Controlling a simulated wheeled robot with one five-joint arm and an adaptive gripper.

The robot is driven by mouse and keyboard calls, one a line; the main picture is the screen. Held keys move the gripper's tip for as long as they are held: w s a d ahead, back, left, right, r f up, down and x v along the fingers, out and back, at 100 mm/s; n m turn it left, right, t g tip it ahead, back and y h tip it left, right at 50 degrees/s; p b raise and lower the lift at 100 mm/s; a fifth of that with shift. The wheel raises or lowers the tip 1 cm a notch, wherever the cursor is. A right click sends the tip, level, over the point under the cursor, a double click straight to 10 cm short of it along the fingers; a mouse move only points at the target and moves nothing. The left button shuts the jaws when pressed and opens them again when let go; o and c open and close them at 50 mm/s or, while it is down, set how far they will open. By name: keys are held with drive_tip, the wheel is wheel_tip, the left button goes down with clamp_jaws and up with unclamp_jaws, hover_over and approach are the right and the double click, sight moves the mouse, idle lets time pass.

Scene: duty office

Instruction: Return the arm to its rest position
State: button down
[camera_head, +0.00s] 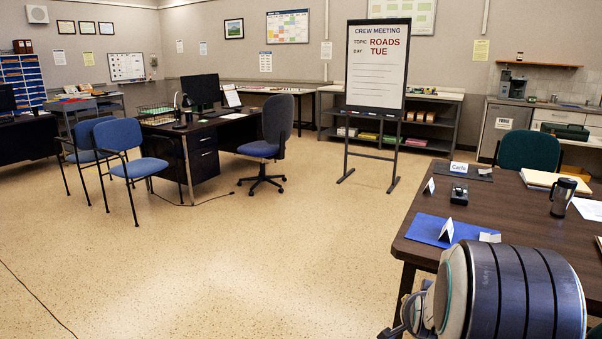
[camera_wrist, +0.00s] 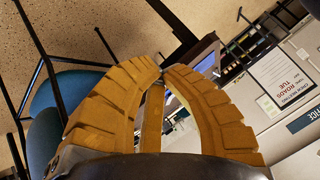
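My gripper (camera_wrist: 163,70) shows in the wrist view with two curved orange fingers. Their tips come together at the top, with only a sliver between them, and nothing is seen held. A further orange strip shows between the fingers. In the head view a thick grey and dark-blue part of my arm (camera_head: 510,290) fills the lower right corner, in front of the near table's edge. The fingers cannot be made out in that view.
The near table (camera_head: 480,210) at the right bears a blue mat (camera_head: 424,228), name cards, a dark mug (camera_head: 562,197) and papers. A meeting board (camera_head: 377,65) stands behind. Blue chairs (camera_head: 132,150) and a desk are at left. The middle floor is clear. The wrist view is tilted, with blue seating (camera_wrist: 45,120) at left.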

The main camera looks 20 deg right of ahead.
drive_tip(key=s+a+r+n+g+y+p, duration=0.1)
drive_tip(key=s+a+r+n+y+p, duration=0.2)
drive_tip(key=a+r, duration=0.5)
drive_tip(key=s+a+r+n+y+p, duration=0.1)
drive_tip(key=s+a+r+n+p, duration=0.35)
drive_tip(key=a, duration=0.65)
drive_tip(key=s+a+r+n+g+y+p, duration=0.1)
drive_tip(key=s+a+r+n+g+p, duration=0.2)
drive_tip(key=s+a+r+n+p, duration=0.3)
drive_tip(key=s+a+r+n, duration=0.1)
drive_tip(key=s+a, duration=0.1)
drive_tip(key=s, duration=0.2)
drive_tip(key=shift+r+y, duration=0.35)
drive_tip(key=shift+y, duration=0.05)
drive_tip(key=shift+a, duration=0.1)
